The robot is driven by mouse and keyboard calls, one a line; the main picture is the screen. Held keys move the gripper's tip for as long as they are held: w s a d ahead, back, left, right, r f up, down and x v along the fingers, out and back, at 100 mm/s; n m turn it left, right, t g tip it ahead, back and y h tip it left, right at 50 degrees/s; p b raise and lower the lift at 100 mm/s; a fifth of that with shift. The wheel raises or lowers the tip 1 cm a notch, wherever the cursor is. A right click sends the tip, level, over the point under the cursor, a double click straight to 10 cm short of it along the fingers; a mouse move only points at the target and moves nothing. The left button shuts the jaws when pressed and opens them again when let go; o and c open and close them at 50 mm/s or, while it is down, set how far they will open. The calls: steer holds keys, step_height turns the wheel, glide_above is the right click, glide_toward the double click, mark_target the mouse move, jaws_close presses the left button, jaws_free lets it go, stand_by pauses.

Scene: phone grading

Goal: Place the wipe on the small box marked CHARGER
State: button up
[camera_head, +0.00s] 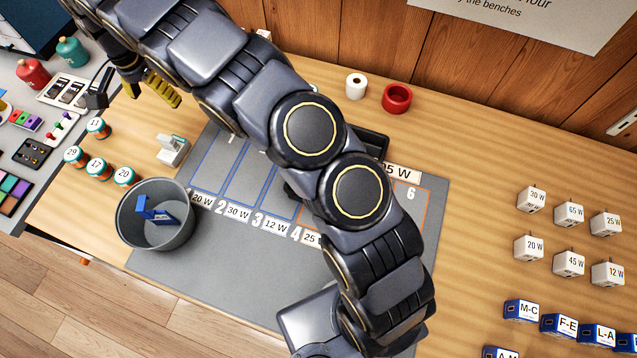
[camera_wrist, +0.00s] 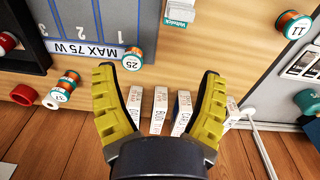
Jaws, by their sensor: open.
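My gripper (camera_head: 153,90) is at the upper left of the head view, with yellow fingers spread apart. In the wrist view my gripper (camera_wrist: 160,75) is open, and nothing is held between the fingers. Several small white boxes with printed labels stand in a row beyond and between the fingers, near the wooden wall. One label on a narrow box (camera_wrist: 182,110) is too small and blurred to read surely, so I cannot tell which box is marked CHARGER. A small white labelled item (camera_wrist: 178,14) shows at the top of the wrist view.
Numbered spools (camera_head: 98,168) stand left of a grey bin (camera_head: 127,214) with blue pieces inside. A white stand (camera_head: 172,150) is beside the grey mat (camera_head: 220,262). My arm covers much of the mat. White cubes (camera_head: 569,262) and blue blocks (camera_head: 564,325) fill the right side.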

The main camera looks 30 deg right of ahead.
steer(key=s+d+r+n+h, duration=0.1)
steer(key=s+d+r+n, duration=0.1)
steer(key=s+d+r, duration=1.1)
steer(key=s+d+n, duration=0.2)
steer(key=s+n, duration=0.1)
steer(key=s, duration=0.9)
steer(key=s+d+n+g+y, duration=0.1)
steer(key=s+d+n, duration=0.2)
steer(key=s, duration=1)
steer(key=shift+s+d+n+g, duration=0.25)
steer(key=shift+n+g, duration=0.05)
steer(key=shift+r, duration=0.1)
